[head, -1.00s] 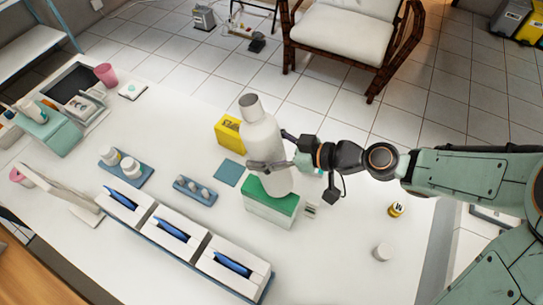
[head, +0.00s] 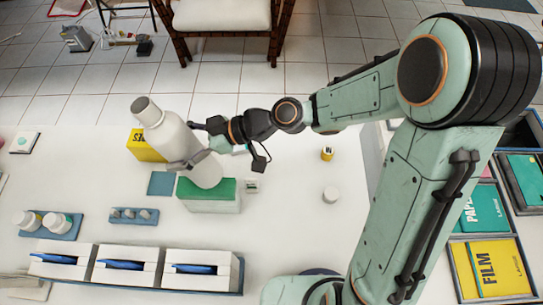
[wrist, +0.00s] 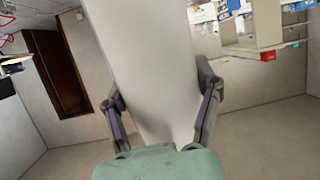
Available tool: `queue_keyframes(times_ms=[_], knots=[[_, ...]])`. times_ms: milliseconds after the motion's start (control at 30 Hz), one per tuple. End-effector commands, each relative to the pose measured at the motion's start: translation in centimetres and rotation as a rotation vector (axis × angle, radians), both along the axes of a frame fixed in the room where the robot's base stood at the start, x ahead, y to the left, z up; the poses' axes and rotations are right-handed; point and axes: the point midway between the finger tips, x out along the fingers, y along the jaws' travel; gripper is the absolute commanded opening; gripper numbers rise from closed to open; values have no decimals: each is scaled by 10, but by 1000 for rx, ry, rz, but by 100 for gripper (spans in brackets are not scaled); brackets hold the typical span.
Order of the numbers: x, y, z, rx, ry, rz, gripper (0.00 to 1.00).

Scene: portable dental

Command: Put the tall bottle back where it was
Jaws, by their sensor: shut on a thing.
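The tall bottle (head: 173,140) is white with a grey cap. My gripper (head: 190,163) is shut around its body in the head view. The bottle leans, cap toward the upper left, and its lower end overlaps the green top of a white box (head: 210,205). I cannot tell whether it touches that box. In the wrist view the pale bottle body (wrist: 155,70) fills the space between the two fingers (wrist: 160,115); its ends are out of that view. A flat blue square (head: 160,183) lies on the table just left of the green-topped box.
A yellow box (head: 146,147) stands behind the bottle. A blue rack of small items (head: 134,216) and several white dispensers (head: 125,265) are in front. Bare table lies between.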

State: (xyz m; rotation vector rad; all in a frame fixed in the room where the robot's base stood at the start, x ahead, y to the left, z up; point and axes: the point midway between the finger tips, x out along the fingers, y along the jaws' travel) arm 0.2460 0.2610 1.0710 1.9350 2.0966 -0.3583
Motion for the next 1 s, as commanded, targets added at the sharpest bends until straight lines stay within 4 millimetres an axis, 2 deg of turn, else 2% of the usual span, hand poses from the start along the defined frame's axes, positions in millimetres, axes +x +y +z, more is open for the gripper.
queue_keyframes(times_ms=[200, 467, 633, 800, 1000], knots=[[19, 5, 7, 56, 3, -60, 23], [49, -19, -5, 86, -1, -219, 23], [75, -51, -20, 106, -7, -377, 23], [101, -104, -44, 135, -22, -596, 23], [114, -156, -64, 166, -50, -777, 23]])
